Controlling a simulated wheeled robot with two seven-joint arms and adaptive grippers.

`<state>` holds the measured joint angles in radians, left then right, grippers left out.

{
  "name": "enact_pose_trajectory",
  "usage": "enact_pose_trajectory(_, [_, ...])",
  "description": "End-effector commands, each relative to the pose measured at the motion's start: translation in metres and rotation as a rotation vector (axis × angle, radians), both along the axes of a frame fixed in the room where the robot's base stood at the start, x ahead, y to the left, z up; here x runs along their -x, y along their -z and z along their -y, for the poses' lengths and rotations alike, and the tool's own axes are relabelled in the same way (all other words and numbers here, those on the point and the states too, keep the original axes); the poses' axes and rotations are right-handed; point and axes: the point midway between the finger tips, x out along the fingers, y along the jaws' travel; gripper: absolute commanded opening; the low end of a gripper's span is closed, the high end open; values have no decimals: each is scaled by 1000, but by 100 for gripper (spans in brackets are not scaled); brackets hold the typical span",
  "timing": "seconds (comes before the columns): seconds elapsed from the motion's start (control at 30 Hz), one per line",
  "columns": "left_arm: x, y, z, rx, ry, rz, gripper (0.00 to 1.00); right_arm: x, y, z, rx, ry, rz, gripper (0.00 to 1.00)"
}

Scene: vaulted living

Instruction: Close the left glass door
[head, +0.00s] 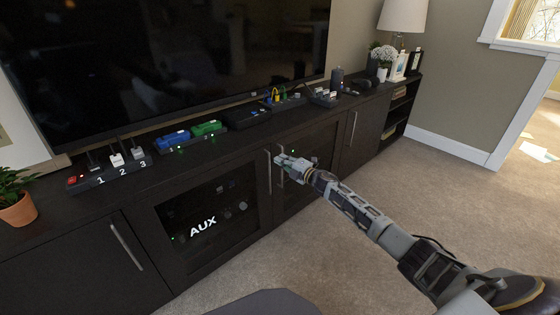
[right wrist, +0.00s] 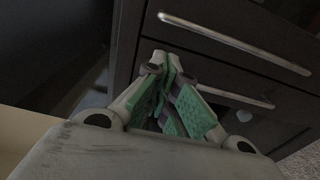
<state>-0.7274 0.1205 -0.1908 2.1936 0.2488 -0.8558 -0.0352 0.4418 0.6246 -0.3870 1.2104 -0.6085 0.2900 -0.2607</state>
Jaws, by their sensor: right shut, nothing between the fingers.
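The left glass door (head: 165,222) is in the low dark cabinet, with white AUX lettering and small lights behind its pane. Its upright metal handle (head: 269,172) is at its right edge. The door looks about flush with the cabinet front; I cannot tell if a narrow gap is there. My right gripper (head: 284,161) is shut and empty, in front of the upper part of the right glass door (head: 312,158), just right of the left door's handle. I cannot tell if it touches anything. Its green-padded fingers (right wrist: 172,98) fill the middle of the right wrist view. My left gripper is out of view.
Power strips (head: 110,172), blue and green devices (head: 207,128) and a large TV (head: 170,60) stand along the cabinet top. A potted plant (head: 17,208) is at the left and a lamp (head: 403,15) at the back right. The carpet (head: 250,265) in front is clear.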

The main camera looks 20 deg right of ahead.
Motion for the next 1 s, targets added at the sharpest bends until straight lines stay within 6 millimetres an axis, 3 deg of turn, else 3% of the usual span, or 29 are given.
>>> enact_pose_trajectory(0.47, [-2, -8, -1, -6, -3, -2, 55, 9, 1, 28, 0, 1, -3, 0])
enact_pose_trajectory(1.0, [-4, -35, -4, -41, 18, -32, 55, 28, 1, 91, 0, 1, -3, 0])
